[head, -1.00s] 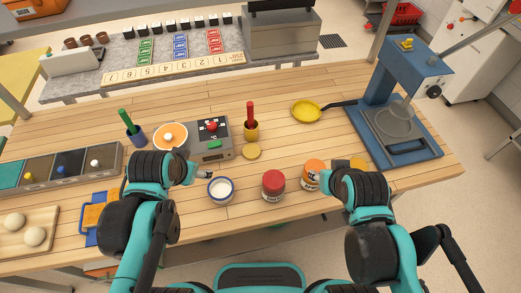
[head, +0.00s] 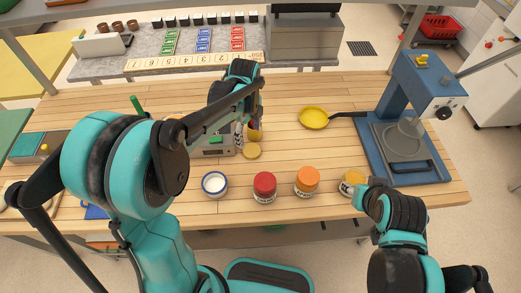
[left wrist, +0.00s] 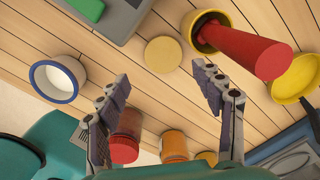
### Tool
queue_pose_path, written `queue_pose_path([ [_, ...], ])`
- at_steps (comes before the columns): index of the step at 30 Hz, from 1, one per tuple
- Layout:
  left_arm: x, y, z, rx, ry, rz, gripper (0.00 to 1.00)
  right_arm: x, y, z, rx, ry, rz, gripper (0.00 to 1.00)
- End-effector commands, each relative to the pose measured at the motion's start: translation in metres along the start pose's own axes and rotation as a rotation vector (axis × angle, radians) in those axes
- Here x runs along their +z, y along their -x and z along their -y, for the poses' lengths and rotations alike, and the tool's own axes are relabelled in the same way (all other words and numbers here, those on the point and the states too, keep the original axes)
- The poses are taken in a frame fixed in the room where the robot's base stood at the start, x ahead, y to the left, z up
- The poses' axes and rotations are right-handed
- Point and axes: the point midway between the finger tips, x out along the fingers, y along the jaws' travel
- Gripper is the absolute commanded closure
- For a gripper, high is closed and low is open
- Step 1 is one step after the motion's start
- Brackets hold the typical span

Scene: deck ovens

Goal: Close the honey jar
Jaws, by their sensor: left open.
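A jar with a golden-yellow top (head: 352,181), likely the honey jar, stands at the right end of the jar row; its top shows in the left wrist view (left wrist: 207,157). I cannot tell whether it is open. A flat yellow disc (head: 252,151), perhaps its lid, lies on the table, and also shows in the left wrist view (left wrist: 163,54). My left gripper (left wrist: 160,80) is open and empty, its fingers spread on either side below the disc in that view. My right gripper (head: 362,189) is beside the yellow-topped jar; its fingers are too small to read.
A red-lidded jar (head: 264,184), an orange-lidded jar (head: 307,178) and a white bowl with a blue rim (head: 214,185) stand along the front. A yellow cup (left wrist: 205,30) holding a red stick (left wrist: 245,45) is near the disc. A yellow pan (head: 314,118) and a blue press (head: 405,125) are right.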

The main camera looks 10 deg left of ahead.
Motion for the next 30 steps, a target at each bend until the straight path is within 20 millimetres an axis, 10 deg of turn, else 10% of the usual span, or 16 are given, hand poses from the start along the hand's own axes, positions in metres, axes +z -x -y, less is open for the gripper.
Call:
queue_pose_path([
  [30, 0.001, -0.034, 0.005, 0.022, -0.082, -0.009, 0.33, 0.005, -0.006, 0.0, 0.0, 0.0, 0.0, 0.58],
])
